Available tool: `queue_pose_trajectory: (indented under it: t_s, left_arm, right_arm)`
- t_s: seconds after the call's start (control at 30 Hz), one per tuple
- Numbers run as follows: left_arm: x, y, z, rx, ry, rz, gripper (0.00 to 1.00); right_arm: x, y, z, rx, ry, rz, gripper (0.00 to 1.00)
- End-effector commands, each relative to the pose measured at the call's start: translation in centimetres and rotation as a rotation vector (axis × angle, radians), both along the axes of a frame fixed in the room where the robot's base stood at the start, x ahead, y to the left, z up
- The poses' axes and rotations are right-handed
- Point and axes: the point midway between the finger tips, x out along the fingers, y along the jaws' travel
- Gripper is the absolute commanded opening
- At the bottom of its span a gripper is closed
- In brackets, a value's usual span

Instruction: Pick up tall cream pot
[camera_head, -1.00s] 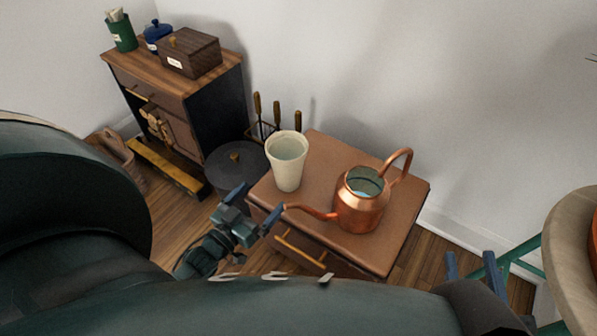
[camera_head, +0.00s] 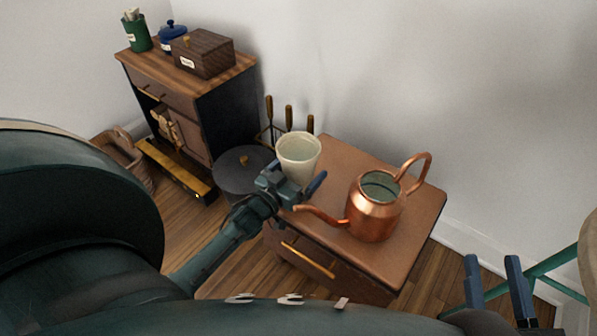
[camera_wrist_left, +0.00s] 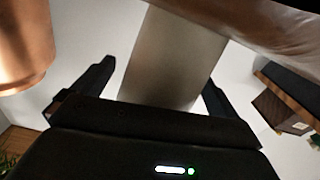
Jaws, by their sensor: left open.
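The tall cream pot (camera_head: 298,150) stands upright on the brown side table (camera_head: 405,245), near its back left corner. My left gripper (camera_head: 291,176) is open in front of the pot and hides its lower part in the head view. In the left wrist view the pot (camera_wrist_left: 175,55) shows between the two dark fingers of the left gripper (camera_wrist_left: 158,75), with the jaws apart. I cannot tell whether a finger touches it. My right gripper (camera_head: 494,264) is open and empty at the lower right, away from the table.
A copper watering can (camera_head: 372,215) stands right of the pot, its spout reaching towards my left gripper. A dark round-lidded bin (camera_head: 240,172) and fireplace tools (camera_head: 289,118) are left of and behind the pot. A wooden cabinet (camera_head: 185,110) stands farther left. The wall is close behind.

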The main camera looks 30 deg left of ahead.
Motion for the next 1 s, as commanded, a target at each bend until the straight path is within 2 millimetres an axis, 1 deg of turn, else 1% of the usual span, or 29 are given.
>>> queue_pose_trajectory:
  t_s: [0.2,0.9,0.93,1.0]
  left_arm:
    - [0.06,-0.01,0.03,0.0,0.001,0.0,0.97]
    - [0.01,-0.01,0.0,-0.001,0.001,0.0,0.4]
    - [0.01,-0.01,0.0,-0.001,0.001,0.0,0.38]
    - [0.08,-0.01,0.19,0.0,-0.004,-0.001,0.37]
  right_arm:
    - [-0.06,0.01,0.44,0.003,-0.009,0.003,0.36]
    - [-0.05,0.01,-0.14,-0.005,0.001,0.003,0.36]
    - [-0.05,0.01,-0.14,-0.005,0.001,0.003,0.36]
    - [-0.05,0.01,-0.13,-0.005,0.001,0.003,0.36]
